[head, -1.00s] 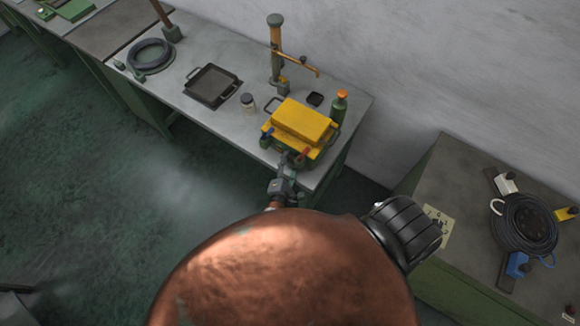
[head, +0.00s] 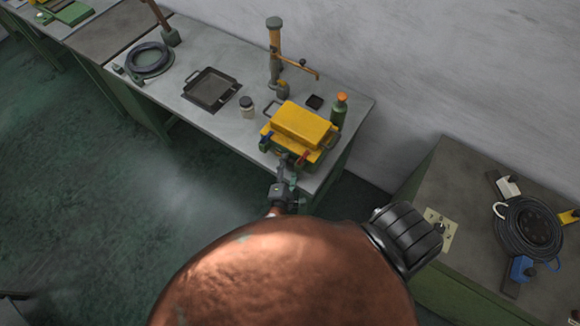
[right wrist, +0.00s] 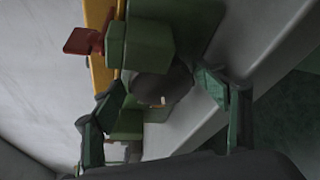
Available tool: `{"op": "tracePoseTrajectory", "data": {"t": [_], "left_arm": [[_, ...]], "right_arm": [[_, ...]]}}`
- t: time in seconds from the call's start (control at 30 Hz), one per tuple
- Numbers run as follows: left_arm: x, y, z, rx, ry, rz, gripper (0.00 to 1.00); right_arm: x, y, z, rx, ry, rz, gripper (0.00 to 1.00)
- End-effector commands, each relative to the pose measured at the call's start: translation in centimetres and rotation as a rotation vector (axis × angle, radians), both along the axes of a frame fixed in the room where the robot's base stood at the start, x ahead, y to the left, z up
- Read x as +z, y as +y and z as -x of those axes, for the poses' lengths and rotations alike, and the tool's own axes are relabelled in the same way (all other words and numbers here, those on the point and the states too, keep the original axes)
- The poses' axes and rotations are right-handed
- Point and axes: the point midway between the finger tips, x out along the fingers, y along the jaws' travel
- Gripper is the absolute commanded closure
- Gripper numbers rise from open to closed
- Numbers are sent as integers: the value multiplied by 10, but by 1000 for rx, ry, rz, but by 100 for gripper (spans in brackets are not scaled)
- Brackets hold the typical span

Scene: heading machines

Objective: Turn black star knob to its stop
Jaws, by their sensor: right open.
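The black star knob (right wrist: 165,84) shows in the right wrist view as a dark rounded shape with a small white mark, on the side of a green housing (right wrist: 140,45). My right gripper (right wrist: 166,100) is open, with one green finger on each side of the knob; I cannot tell whether they touch it. In the head view the right gripper (head: 287,178) is at the near side of the machine with a yellow top (head: 302,124) and green base, at the bench edge. The knob is not distinguishable there. My left gripper is not in view.
The grey bench (head: 220,133) also holds a green bottle with orange cap (head: 339,110), an orange post with an arm (head: 275,55), a small jar (head: 246,105) and a dark tray (head: 211,89). Another bench with a cable coil (head: 527,228) stands right. Floor left is clear.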

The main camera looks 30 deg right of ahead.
Motion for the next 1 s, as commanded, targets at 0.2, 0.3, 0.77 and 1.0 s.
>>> {"op": "tracePoseTrajectory", "data": {"t": [0.2, 0.3, 0.77, 1.0], "left_arm": [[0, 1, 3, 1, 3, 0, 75], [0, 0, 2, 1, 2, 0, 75], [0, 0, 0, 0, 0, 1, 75], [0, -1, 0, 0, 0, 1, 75]], "right_arm": [[0, 3, 3, 0, 2, -1, 31], [1, 11, 10, 1, 3, -3, 31], [12, 53, 51, 0, 1, -1, 31], [14, 57, 55, 0, 0, 0, 31]]}}
